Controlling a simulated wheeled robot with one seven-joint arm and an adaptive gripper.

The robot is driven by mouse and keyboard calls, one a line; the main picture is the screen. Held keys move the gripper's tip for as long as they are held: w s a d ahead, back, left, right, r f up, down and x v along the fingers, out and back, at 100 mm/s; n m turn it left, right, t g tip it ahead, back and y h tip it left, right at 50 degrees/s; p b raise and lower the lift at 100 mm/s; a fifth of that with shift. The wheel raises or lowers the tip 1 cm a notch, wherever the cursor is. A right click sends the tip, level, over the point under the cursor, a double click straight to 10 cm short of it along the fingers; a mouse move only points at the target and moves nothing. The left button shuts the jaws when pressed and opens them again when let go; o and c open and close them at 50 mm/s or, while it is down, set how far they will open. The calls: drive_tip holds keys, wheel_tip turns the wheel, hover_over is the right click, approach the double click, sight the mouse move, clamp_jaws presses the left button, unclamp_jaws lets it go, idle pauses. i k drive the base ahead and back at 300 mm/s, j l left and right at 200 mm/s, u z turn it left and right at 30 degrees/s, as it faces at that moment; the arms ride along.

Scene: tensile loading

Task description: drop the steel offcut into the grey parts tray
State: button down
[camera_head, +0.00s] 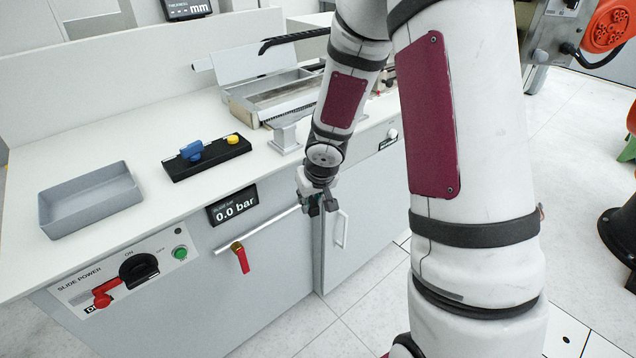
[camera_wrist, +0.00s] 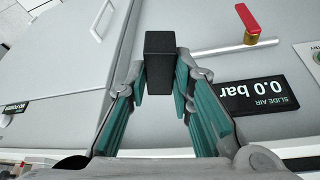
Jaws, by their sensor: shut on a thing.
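My gripper (camera_head: 318,203) hangs in front of the grey cabinet, below the worktop's front edge. In the wrist view my gripper (camera_wrist: 160,82) has its green-padded fingers shut on a plain dark rectangular block, the steel offcut (camera_wrist: 160,58), which sticks out past the fingertips. In the head view the offcut cannot be made out. The grey parts tray (camera_head: 90,196) stands on the worktop at the left and looks empty. My gripper is well to the right of the tray and lower than it.
A black block with blue and yellow knobs (camera_head: 206,157) stands between tray and gripper. The cabinet front has a 0.0 bar display (camera_head: 234,205), a red-handled valve (camera_head: 240,257) on a pipe, and a slide power panel (camera_head: 125,275). A metal machine bed (camera_head: 270,95) lies behind.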

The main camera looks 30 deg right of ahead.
sight(91, 197)
drive_tip(key=l+u, duration=0.9)
